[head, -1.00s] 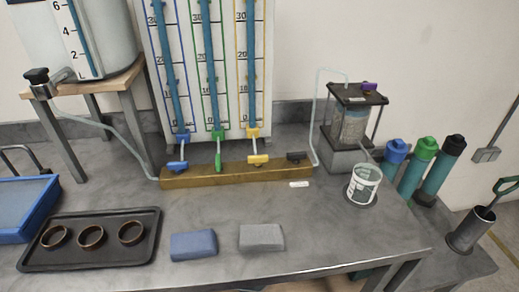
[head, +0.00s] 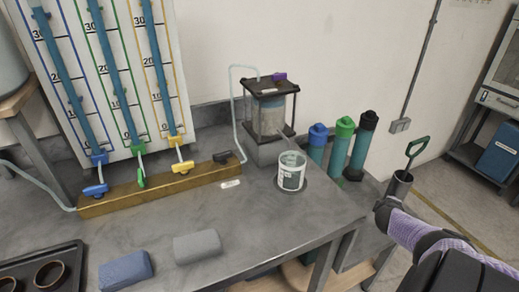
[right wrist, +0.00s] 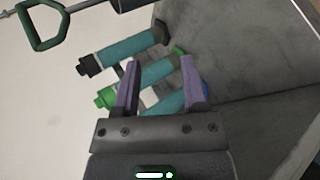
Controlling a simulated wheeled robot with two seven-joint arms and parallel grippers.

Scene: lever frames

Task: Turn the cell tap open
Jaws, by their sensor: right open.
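The clear cell (head: 268,115) stands on a grey block at the back of the bench, with a dark lid. A purple fitting (head: 279,76) sits on its lid. A small black tap (head: 222,157) is on the right end of the brass bar, near the tube to the cell. The frames do not show which of these is the cell tap. My right gripper (head: 402,227) is right of the bench, apart from both. In the right wrist view its purple fingers (right wrist: 160,70) are spread, with nothing clearly held. My left gripper is out of view.
A green-handled scoop (head: 417,150) stands in a metal holder near my right arm.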

